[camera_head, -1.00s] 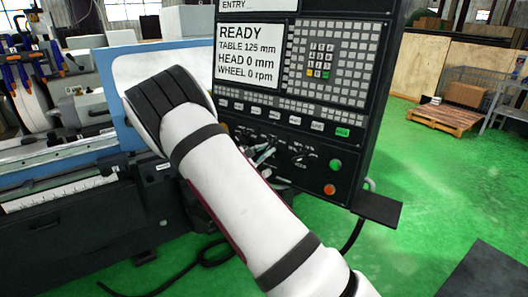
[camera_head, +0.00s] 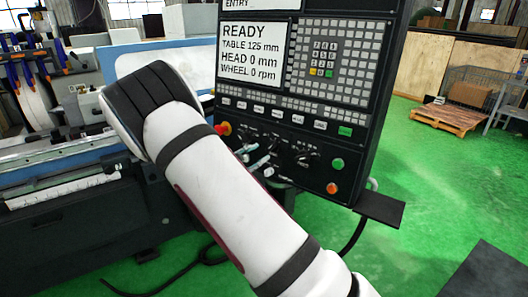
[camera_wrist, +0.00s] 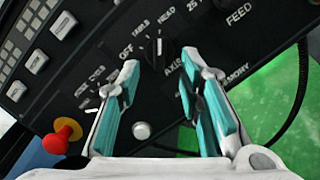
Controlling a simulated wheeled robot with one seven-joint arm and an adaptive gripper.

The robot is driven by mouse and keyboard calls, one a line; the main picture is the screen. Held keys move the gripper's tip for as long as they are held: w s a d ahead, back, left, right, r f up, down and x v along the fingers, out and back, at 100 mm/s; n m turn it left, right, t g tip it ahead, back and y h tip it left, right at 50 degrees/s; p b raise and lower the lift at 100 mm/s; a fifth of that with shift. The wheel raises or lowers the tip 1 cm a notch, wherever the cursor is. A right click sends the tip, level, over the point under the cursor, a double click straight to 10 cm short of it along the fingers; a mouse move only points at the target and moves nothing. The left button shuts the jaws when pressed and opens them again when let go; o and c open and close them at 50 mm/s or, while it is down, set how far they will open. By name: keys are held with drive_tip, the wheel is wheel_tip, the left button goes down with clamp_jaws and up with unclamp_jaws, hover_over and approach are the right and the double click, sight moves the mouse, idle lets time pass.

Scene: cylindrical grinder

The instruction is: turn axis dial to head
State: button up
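The axis dial (camera_wrist: 160,50) is a dark round knob with a white pointer line, among the printed labels OFF, TABLE and HEAD in the wrist view. Its pointer points up in the picture, toward the TABLE and HEAD side; I cannot tell exactly which label it meets. My gripper (camera_wrist: 159,62) is open, with one teal-padded finger on each side just below the dial. I see no clear contact with it. In the head view my gripper (camera_head: 257,160) is small at the panel's lower knob row, and the dial is hard to make out there.
The control panel's screen (camera_head: 252,52) reads READY, TABLE 125 mm, HEAD 0 mm, WHEEL 0 rpm. A red emergency stop (camera_wrist: 62,135), a white button (camera_wrist: 141,130) and another dial (camera_wrist: 92,105) lie near my fingers. Green (camera_head: 337,164) and orange (camera_head: 332,188) buttons are at the panel's right.

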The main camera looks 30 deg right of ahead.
drive_tip(key=v, duration=0.6)
drive_tip(key=shift+a, duration=0.4)
drive_tip(key=shift+s, duration=0.15)
